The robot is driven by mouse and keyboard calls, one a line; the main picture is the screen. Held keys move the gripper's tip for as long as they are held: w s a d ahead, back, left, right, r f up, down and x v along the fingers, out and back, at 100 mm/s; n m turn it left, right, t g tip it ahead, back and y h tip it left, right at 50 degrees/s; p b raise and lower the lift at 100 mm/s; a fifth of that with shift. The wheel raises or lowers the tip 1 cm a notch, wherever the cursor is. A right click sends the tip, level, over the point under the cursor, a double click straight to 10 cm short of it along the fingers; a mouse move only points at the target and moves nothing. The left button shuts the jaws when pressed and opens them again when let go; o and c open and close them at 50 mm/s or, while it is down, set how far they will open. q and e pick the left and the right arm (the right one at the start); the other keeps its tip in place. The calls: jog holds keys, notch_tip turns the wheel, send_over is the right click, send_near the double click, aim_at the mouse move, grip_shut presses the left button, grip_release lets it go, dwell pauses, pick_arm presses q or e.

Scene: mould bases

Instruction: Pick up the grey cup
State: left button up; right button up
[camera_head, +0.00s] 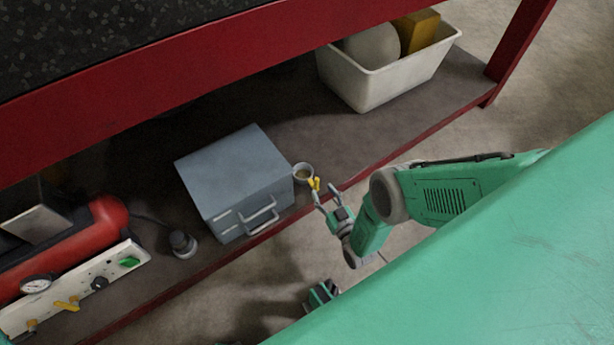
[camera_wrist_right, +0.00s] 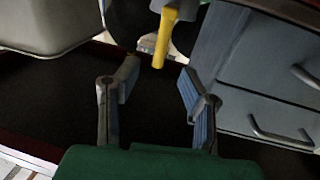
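The small grey cup (camera_head: 303,172) stands on the lower shelf, close to the right side of the grey-blue drawer box. A yellow piece (camera_head: 314,184) shows at its near side, like a handle; I cannot tell for sure that it joins the cup. My right gripper (camera_head: 326,193) is open and empty, just in front of the cup and apart from it. In the right wrist view my gripper (camera_wrist_right: 157,72) has its fingers spread, with the yellow piece (camera_wrist_right: 166,38) beyond and between the tips. The cup's body is hard to make out there. My left gripper is not clearly seen.
The drawer box (camera_head: 235,180) with handles stands left of the cup. A white bin (camera_head: 385,88) holding a round thing and a yellow block is at the back right. A red compressor (camera_head: 105,220) is far left. The red bench frame (camera_head: 180,85) overhangs the shelf.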

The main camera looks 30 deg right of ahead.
aim_at(317, 183)
jog(key=w+b, duration=0.1)
jog(key=w, duration=0.1)
jog(key=w+b, duration=0.1)
jog(key=w, duration=0.2)
jog(key=shift+w+d+f, duration=0.1)
jog(key=shift+d, duration=0.2)
grip_shut()
